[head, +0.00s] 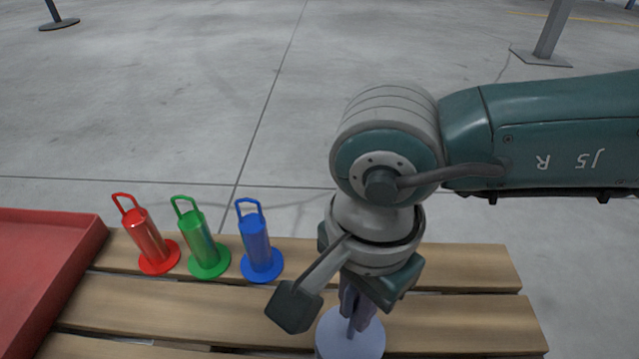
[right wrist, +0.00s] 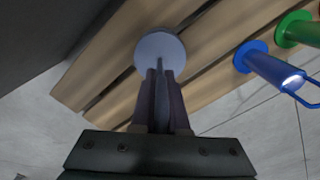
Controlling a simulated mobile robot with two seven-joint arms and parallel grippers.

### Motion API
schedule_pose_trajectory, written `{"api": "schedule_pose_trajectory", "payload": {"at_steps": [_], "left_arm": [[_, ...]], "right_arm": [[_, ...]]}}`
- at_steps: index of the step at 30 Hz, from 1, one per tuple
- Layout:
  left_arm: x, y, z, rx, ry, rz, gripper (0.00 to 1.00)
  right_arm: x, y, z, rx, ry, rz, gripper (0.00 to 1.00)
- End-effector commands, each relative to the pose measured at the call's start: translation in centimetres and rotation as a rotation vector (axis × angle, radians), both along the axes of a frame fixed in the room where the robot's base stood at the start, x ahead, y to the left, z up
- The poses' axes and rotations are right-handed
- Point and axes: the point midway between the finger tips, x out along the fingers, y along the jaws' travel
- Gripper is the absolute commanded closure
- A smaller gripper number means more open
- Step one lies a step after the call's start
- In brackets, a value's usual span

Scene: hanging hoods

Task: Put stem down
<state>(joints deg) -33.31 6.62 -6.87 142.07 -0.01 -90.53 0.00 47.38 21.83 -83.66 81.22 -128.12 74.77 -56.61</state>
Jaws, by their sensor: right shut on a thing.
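My right gripper (head: 357,305) points down over the front right of the slatted wooden table and is shut on a thin upright stem. The stem has a round grey-lavender base (head: 350,340) just below the fingertips. In the right wrist view the stem (right wrist: 160,75) runs between the two dark fingers (right wrist: 160,100) to its round base (right wrist: 160,48). I cannot tell whether the base touches the slats. A blue hood (head: 258,245), a green hood (head: 200,240) and a red hood (head: 147,240) stand in a row left of the gripper. My left gripper is not in view.
The wooden table (head: 190,305) has gaps between its slats. A red tray (head: 40,260) lies at the left. Slats right of the gripper are clear. Grey posts (head: 550,30) stand on the concrete floor beyond.

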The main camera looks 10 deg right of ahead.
Motion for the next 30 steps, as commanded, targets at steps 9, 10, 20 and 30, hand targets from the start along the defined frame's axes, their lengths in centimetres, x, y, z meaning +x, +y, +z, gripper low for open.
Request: {"api": "schedule_pose_trajectory", "payload": {"at_steps": [9, 10, 20, 30], "left_arm": [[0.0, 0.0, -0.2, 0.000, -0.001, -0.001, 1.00], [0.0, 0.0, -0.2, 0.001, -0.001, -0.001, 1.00], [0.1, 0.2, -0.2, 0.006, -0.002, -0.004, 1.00], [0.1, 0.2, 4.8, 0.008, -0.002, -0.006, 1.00]], "right_arm": [[0.0, 0.0, -0.3, 0.000, 0.000, 0.000, 0.71], [0.0, 0.0, -0.3, 0.000, 0.000, 0.000, 0.67], [0.0, 0.0, -0.2, 0.000, 0.000, 0.000, 0.58], [0.0, 0.0, 5.9, 0.000, -0.001, 0.001, 0.58]]}}
